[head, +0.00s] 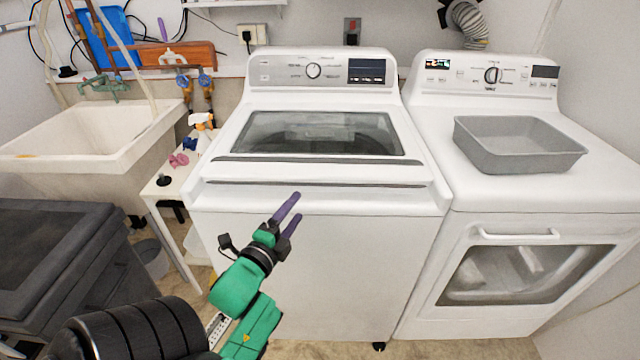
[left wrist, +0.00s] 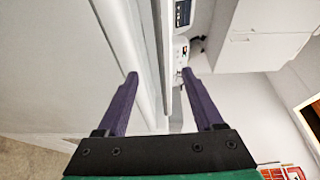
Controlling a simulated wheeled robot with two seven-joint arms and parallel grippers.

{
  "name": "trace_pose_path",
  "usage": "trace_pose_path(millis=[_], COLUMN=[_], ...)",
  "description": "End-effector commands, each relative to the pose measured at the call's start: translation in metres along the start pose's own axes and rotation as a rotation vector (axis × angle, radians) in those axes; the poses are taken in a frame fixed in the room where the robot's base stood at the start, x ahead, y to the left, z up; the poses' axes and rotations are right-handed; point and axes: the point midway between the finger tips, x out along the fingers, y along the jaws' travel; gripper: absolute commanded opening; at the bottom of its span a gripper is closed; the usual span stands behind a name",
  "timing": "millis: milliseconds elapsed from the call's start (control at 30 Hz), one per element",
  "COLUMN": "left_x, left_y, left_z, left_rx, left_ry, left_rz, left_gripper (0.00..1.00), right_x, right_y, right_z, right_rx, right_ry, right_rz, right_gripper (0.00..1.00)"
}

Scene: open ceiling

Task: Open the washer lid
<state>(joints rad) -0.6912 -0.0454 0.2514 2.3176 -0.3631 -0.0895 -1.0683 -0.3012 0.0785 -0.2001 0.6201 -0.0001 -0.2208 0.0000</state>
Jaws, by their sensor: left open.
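The washer (head: 310,260) is a white top-loader in the middle of the head view. Its lid (head: 225,145) is down and has a dark glass window (head: 315,133). A dark strip and a groove (head: 315,184) run along the lid's front edge. My left gripper (head: 297,206) is open and empty in front of the washer, its purple fingertips close to the top front edge. In the left wrist view the open fingers (left wrist: 160,74) have the washer's pale front edge (left wrist: 142,50) beside and partly between them. I cannot tell whether they touch it. My right gripper is not in view.
A dryer (head: 485,190) with a grey tray (head: 525,150) on top stands against the washer's right. A white sink (head: 90,130) and a small table (head: 165,190) with a spray bottle (head: 202,122) are on the left. A dark cabinet (head: 60,240) is at near left.

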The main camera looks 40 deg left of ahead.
Motion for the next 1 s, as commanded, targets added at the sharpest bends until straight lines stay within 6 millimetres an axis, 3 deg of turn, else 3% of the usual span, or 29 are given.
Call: trace_pose_path(millis=[167, 500, 633, 767, 1000], left_x=[0.015, 0.104, 0.13, 0.143, 0.144], left_y=[-0.012, -0.014, -0.013, -0.011, -0.011], left_z=[0.0, 0.0, 0.0, 0.0, 0.0], left_rx=[0.02, 0.015, 0.015, 0.015, 0.015], left_ry=[0.001, 0.0, 0.0, 0.0, 0.0], left_rz=[-0.021, -0.02, -0.017, -0.016, -0.016], left_gripper=[0.69, 0.69, 0.69, 0.69, 0.69], right_x=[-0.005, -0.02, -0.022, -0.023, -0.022], right_y=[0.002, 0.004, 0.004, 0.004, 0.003], right_z=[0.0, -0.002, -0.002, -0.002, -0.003], right_rx=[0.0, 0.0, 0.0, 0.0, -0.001], right_ry=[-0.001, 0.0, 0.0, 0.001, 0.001], right_rz=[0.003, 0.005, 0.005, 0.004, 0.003], right_gripper=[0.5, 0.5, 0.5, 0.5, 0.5])
